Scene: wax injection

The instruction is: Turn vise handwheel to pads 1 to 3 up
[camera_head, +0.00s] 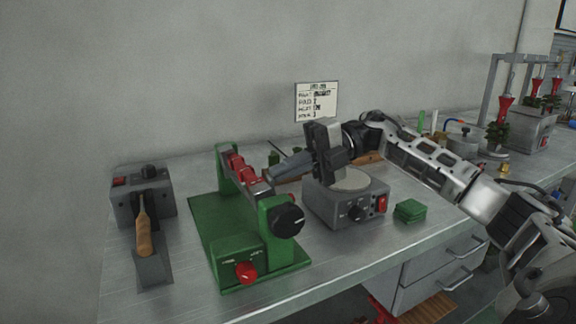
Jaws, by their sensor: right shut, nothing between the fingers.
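The green vise (212,225) stands on the bench left of the middle. Several red pads (242,168) sit in a row along its upper bar. Its black round handwheel (288,221) is on the near right end, with a white mark on its face. My right gripper (274,170) reaches in from the right, with its fingers pointing left. It is shut and empty, just right of the red pads and above and behind the handwheel. I cannot tell if its tips touch the vise. My left gripper is not in view.
A grey device with a round plate (364,198) stands right of the handwheel, below my right gripper. A grey unit with a wooden-handled tool (143,235) is at left. A sign (316,102) hangs on the wall.

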